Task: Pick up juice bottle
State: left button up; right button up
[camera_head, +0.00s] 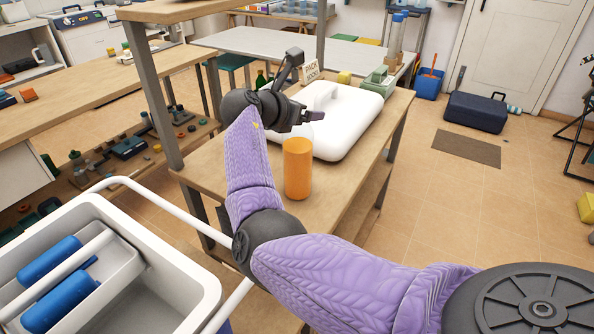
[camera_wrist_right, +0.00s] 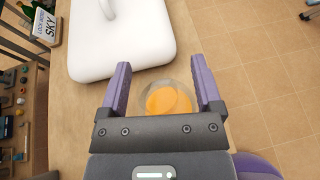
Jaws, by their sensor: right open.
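The juice bottle (camera_head: 297,168) stands upright on the wooden table, clear with orange juice inside. My right gripper (camera_head: 311,88) is above its top in the head view, jaws apart, and part of the bottle's top is hidden behind it. In the right wrist view the bottle (camera_wrist_right: 168,99) shows from above, between the bases of the two purple fingers of the open gripper (camera_wrist_right: 160,64). I cannot tell whether either finger touches it. Nothing is held. My left gripper is not in view.
A white case with a handle (camera_head: 338,128) lies just behind the bottle. A small sign (camera_head: 311,71) and a green box (camera_head: 378,82) stand farther back on the table (camera_head: 335,203). A white cart with blue rolls (camera_head: 190,262) is at lower left. A table post (camera_head: 162,110) rises left of my arm.

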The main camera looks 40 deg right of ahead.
grip_shut()
dwell(1.3)
